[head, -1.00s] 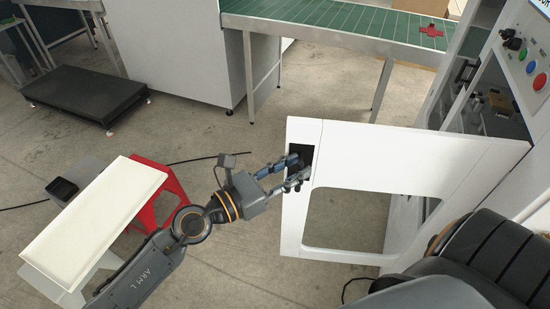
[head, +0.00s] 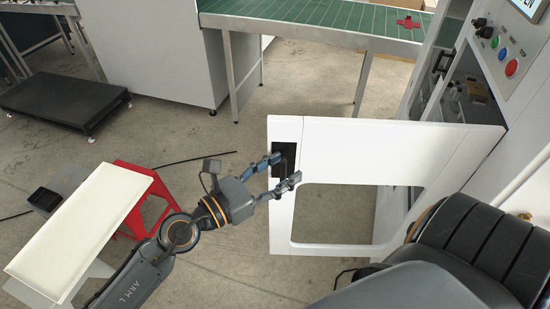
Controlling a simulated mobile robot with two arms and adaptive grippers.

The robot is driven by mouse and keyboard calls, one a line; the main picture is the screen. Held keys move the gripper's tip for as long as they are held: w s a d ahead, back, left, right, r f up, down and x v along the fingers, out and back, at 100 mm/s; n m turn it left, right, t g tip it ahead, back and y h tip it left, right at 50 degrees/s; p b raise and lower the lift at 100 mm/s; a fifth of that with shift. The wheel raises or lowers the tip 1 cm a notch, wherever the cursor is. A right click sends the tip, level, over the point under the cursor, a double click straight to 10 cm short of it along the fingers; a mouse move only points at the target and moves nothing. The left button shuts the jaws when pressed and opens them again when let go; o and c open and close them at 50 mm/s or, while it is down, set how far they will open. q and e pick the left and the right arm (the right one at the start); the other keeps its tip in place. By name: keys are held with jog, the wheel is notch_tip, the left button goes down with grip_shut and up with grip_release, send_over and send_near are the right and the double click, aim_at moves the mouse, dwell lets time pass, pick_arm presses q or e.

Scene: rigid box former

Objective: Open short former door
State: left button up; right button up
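The short former door (head: 380,148) is a white panel with a window cut-out, and it stands swung out from the machine on the right. Its black handle recess (head: 287,150) is near the door's free left edge. My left gripper (head: 285,170) is at this handle, with its blue-grey fingers spread apart on either side of it. I cannot tell whether the fingers touch the handle. My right gripper is not in view; a dark arm part of mine fills the lower right.
The machine's control panel (head: 503,48) with coloured buttons is at upper right. A green conveyor (head: 320,22) runs along the back. A white-topped bench (head: 80,232), a red stool (head: 150,200) and a black platform (head: 65,100) stand at left.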

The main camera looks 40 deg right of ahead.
pick_arm(q)
jog(key=shift+s+d+g, duration=0.15)
jog(key=shift+s+g, duration=0.25)
jog(key=shift+s, duration=0.1)
jog(key=a, duration=1.2)
jog(key=shift+w+a+t, duration=0.15)
jog(key=shift+w+t, duration=0.2)
jog(key=shift+t, duration=0.05)
jog(key=shift+w+f, duration=0.1)
